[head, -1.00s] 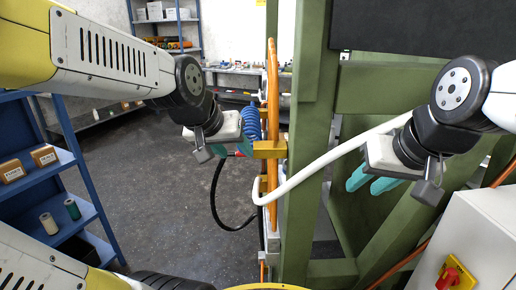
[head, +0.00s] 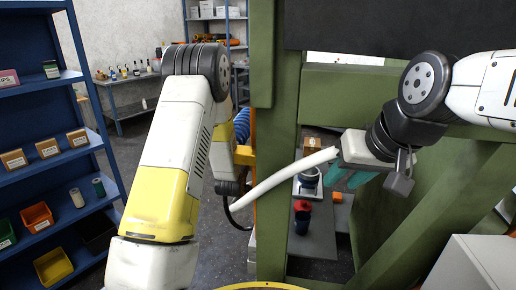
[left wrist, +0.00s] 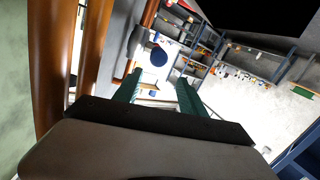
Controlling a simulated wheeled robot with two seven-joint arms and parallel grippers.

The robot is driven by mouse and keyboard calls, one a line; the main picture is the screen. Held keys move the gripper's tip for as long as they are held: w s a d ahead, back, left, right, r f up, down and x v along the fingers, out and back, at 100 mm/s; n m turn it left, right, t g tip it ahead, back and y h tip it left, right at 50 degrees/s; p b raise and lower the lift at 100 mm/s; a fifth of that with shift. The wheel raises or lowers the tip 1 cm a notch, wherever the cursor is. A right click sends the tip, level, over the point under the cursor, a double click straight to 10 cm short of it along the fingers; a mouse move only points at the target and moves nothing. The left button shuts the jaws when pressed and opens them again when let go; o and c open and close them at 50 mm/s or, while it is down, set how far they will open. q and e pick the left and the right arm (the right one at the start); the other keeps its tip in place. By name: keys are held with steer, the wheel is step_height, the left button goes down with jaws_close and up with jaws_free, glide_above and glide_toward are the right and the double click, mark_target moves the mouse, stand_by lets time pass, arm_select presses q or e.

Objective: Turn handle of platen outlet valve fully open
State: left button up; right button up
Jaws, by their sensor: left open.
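I cannot make out the platen outlet valve or its handle for certain in either view. My left gripper (left wrist: 159,80) is open in the left wrist view, its two green fingers apart with nothing seen gripped. A dark blue round thing (left wrist: 158,57) shows beyond and between the fingertips; I cannot tell what it is. In the head view my left arm hides the left gripper. My right gripper (head: 346,177), with teal fingers, hangs before the green frame near the white hose's upper end; its opening is unclear.
The green frame (head: 283,130) stands at centre and right. A white hose (head: 285,180) crosses in front of it. Orange-brown pipes (left wrist: 88,50) run close on the left of the left wrist view. A blue shelf (head: 45,170) stands at left. A red-and-dark item (head: 302,217) stands low behind the frame.

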arm_select(q)
steer(key=shift+t+h, duration=0.4)
steer(key=shift+t, duration=0.1)
steer(key=w+f, duration=0.1)
steer(key=w, duration=0.1)
steer(key=w+d+f, duration=0.1)
steer(key=w, duration=0.2)
steer(key=w+d, duration=0.1)
steer(key=w, duration=0.1)
steer(key=shift+w+d+f, duration=0.15)
steer(key=shift+w+f, duration=0.1)
steer(key=shift+f, duration=0.15)
steer(key=shift+c, duration=0.2)
jaws_close()
stand_by(0.6)
